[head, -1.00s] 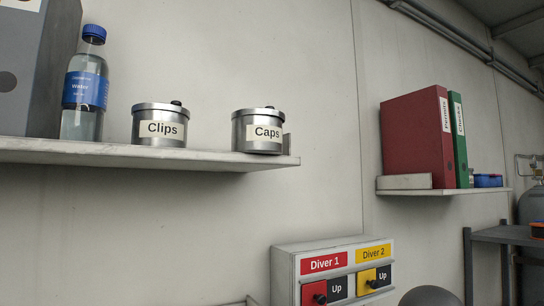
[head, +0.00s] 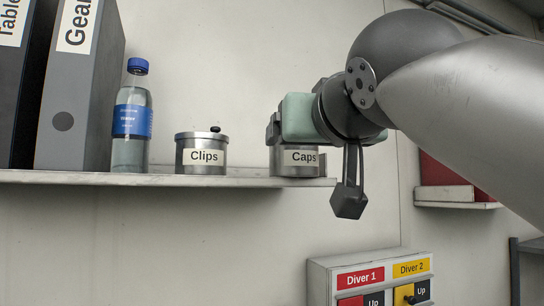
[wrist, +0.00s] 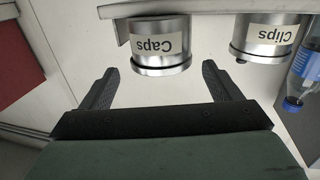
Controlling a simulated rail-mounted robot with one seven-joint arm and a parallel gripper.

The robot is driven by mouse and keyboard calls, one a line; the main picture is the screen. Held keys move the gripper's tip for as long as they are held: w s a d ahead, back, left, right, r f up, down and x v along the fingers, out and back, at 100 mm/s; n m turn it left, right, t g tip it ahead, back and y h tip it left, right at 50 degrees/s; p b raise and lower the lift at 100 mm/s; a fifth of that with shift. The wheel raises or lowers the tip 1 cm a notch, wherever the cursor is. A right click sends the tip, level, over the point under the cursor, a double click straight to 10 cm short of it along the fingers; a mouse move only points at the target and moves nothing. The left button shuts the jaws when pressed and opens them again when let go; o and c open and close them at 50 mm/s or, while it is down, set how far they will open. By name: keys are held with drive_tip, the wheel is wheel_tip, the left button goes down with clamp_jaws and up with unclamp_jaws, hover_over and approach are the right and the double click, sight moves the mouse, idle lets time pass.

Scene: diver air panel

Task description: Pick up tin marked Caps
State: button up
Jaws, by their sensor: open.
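The tin marked Caps (head: 298,164) is a silver tin with a white label, standing upright near the right end of the shelf. In the head view its upper part is hidden behind my gripper (head: 285,128). In the wrist view, which is upside down, the Caps tin (wrist: 159,46) shows whole, with its label facing me. My gripper (wrist: 159,80) is open in the wrist view, its fingers apart and reaching toward the tin. The tin lies just beyond the fingertips, between their lines. Nothing is held.
A similar tin marked Clips (head: 202,152) stands left of the Caps tin, with a gap between. A water bottle (head: 131,118) and a grey binder (head: 68,110) stand further left on the shelf (head: 120,180). A Diver 1 and Diver 2 panel (head: 372,275) is below right.

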sight(294, 154)
drive_tip(key=shift+w+a+f, duration=0.3)
drive_tip(key=shift+w+f, duration=0.15)
drive_tip(key=shift+f, duration=0.15)
drive_tip(key=shift+p+x, duration=0.45)
drive_tip(key=shift+x, duration=0.35)
drive_tip(key=p+x, duration=0.1)
drive_tip(key=x, duration=0.4)
drive_tip(key=shift+w+f+p, duration=0.15)
drive_tip(key=shift+w+p, duration=0.15)
drive_tip(key=shift+p, duration=0.1)
drive_tip(key=shift+s+d, duration=0.1)
drive_tip(key=shift+s, duration=0.05)
drive_tip(key=c, duration=0.9)
